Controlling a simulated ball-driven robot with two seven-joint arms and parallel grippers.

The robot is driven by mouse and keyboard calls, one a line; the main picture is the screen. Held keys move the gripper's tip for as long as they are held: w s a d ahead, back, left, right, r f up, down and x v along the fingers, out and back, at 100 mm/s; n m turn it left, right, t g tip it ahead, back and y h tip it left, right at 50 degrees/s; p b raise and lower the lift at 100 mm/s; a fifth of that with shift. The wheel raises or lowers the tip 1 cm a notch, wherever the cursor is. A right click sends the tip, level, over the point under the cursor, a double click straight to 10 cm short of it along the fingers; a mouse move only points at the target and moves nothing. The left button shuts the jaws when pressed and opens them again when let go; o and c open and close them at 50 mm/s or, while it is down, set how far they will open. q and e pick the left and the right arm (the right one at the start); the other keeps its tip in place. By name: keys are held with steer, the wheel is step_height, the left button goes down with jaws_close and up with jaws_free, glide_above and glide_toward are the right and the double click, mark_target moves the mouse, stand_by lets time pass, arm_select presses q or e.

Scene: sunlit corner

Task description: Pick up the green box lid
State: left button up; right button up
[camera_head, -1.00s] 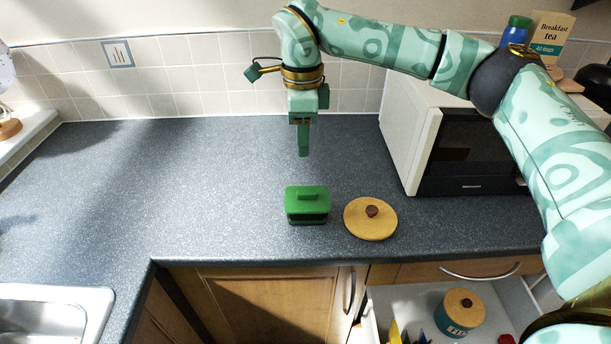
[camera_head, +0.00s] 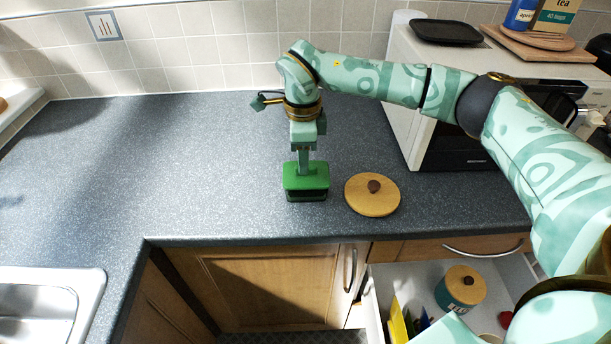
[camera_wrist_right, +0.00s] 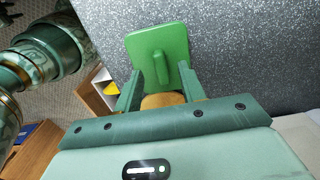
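The green box lid (camera_head: 294,182) sits on a small dark box (camera_head: 306,197) near the front edge of the worktop. In the right wrist view the lid (camera_wrist_right: 147,42) shows its raised bar handle (camera_wrist_right: 158,68). My right gripper (camera_head: 304,167) points down just over the lid. In the right wrist view its two fingers (camera_wrist_right: 160,73) are apart, one on each side of the handle's line, with gaps to it. In the head view the handle is hidden by the gripper. My left gripper is not in view.
A round wooden lid (camera_head: 371,198) with a dark knob lies right of the box. The microwave (camera_head: 470,138) stands behind it. An open drawer (camera_head: 380,300) below holds a teal canister (camera_head: 459,291). The worktop (camera_head: 170,165) to the left is clear; a sink (camera_head: 50,305) lies front left.

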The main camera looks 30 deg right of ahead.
step_height(320, 180, down, 3)
steer(key=shift+r, duration=0.1)
jaws_close()
steer(key=shift+r, duration=0.15)
